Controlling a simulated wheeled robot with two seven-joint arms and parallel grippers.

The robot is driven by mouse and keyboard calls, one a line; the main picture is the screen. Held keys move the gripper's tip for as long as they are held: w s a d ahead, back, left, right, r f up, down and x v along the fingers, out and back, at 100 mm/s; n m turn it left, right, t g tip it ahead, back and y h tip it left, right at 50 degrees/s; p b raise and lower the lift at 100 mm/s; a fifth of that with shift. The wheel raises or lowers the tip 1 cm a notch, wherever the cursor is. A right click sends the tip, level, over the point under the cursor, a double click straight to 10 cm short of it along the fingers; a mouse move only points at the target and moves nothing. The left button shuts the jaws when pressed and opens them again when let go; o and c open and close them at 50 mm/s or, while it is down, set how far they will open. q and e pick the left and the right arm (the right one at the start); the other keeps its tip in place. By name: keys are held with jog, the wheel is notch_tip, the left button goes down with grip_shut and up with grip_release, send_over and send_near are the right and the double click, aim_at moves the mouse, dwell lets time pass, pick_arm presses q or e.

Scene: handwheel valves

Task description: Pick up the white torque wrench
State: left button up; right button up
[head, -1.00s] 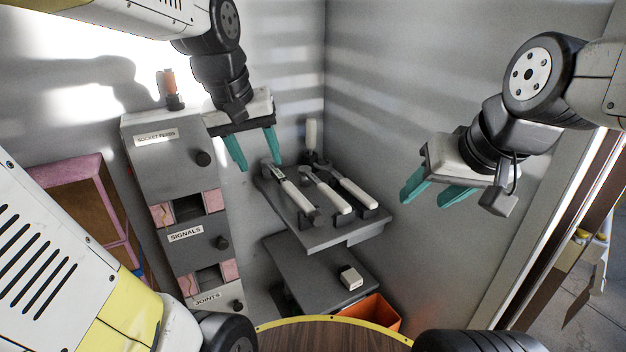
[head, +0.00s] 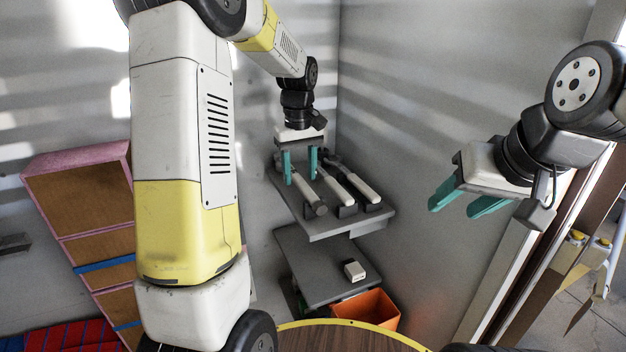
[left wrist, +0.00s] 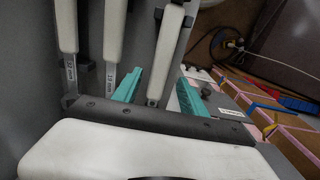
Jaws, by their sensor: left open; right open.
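The white torque wrench (head: 304,190) lies leftmost in the row of tools on the grey shelf (head: 330,227). It has a white handle and a dark knob-like near end. In the left wrist view it is the rightmost white handle (left wrist: 167,50), without a size label. My left gripper (head: 300,179) is open over it, one teal finger on each side. In the left wrist view its lower part shows between the fingers (left wrist: 158,84); contact cannot be told. My right gripper (head: 455,208) is open and empty, in the air right of the shelf.
Two other white-handled wrenches (head: 331,188) (head: 361,188) lie close beside it. A lower grey shelf (head: 310,272) holds a small white block (head: 355,271). An orange bin (head: 370,308) stands below. Walls close in behind and to the right. Pink-edged cabinets (head: 75,190) stand left.

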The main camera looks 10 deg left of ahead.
aim_at(301, 180)
pick_arm(q)
notch_tip(301, 180, down, 4)
jog(key=shift+w+r, duration=0.1)
jog(key=shift+r, duration=0.05)
grip_shut()
